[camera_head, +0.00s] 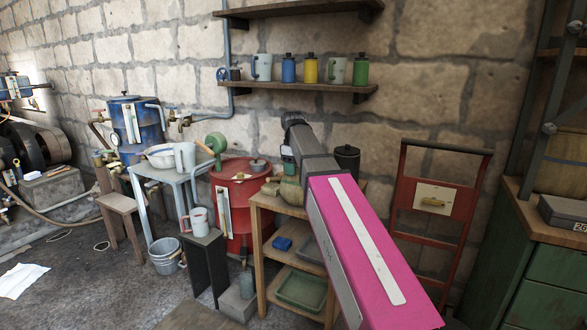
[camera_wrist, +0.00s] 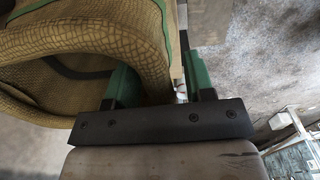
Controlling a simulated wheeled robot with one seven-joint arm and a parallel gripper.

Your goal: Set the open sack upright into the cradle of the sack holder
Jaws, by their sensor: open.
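The open sack is tan, coarsely woven, with a green stripe and a thick rolled rim. It fills the upper left of the wrist view (camera_wrist: 60,55), its dark mouth showing. My gripper (camera_wrist: 162,82) is open at the sack's rim, with one green finger at the mouth side and the other beyond the outer wall. I cannot tell whether either touches it. In the head view a small olive-tan body, seemingly the sack (camera_head: 291,191), sits on a wooden stand below my gripper (camera_head: 287,165), partly hidden by my arm. A red upright frame (camera_head: 466,208) with a sack-like picture may be the sack holder.
The wooden stand (camera_head: 266,202) holds a green tray (camera_head: 301,289) on a lower shelf. A red drum (camera_head: 231,182) stands to its left, beside a grey table (camera_head: 170,172) with a basin and jug. A green cabinet (camera_head: 545,285) stands at the far right.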

